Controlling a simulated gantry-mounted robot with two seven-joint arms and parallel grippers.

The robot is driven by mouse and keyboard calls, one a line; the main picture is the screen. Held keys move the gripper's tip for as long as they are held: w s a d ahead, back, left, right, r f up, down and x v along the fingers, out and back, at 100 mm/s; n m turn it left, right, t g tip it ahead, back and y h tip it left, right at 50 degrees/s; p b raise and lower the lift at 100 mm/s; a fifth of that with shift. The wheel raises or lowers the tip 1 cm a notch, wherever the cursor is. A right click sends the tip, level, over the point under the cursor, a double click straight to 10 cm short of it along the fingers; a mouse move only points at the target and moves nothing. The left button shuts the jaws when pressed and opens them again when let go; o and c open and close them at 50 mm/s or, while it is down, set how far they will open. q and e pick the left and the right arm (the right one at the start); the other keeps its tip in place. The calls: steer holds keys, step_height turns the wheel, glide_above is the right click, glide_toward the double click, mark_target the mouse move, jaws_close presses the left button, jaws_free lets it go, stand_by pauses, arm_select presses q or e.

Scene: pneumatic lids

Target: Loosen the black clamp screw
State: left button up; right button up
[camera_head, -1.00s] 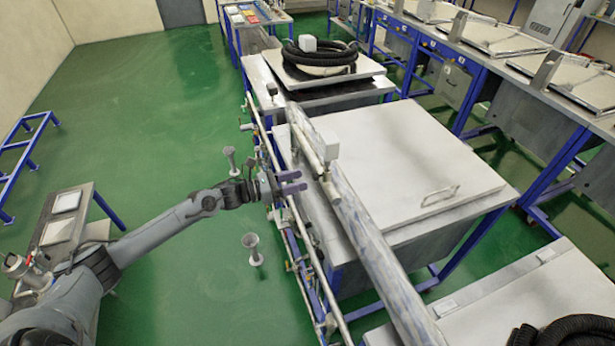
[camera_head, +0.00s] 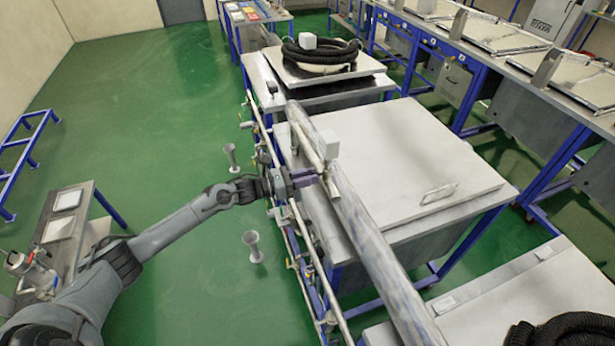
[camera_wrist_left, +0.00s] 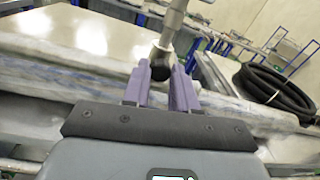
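The black clamp screw (camera_wrist_left: 160,70) shows in the left wrist view as a dark round knob below a metal clamp fitting (camera_wrist_left: 165,45). My left gripper (camera_wrist_left: 160,76) has its two purple fingers apart, one on each side of the knob. Whether the fingers touch it is hard to tell. In the head view my left gripper (camera_head: 312,178) reaches from the left to the clamp on the long rail, and the screw is too small to make out there. My right gripper is in neither view.
Pipes and valves (camera_head: 295,235) line the table's left side.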

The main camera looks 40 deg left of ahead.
arm_select(q)
jaws_close()
steer(key=shift+f+n+t+y+b, duration=0.1)
steer(key=shift+n+t+y+b, duration=0.15)
steer(key=shift+n, duration=5.85)
steer(key=shift+n+t+y+b, duration=0.15)
steer(key=shift+n+t+b, duration=0.1)
steer(key=shift+n, duration=6.15)
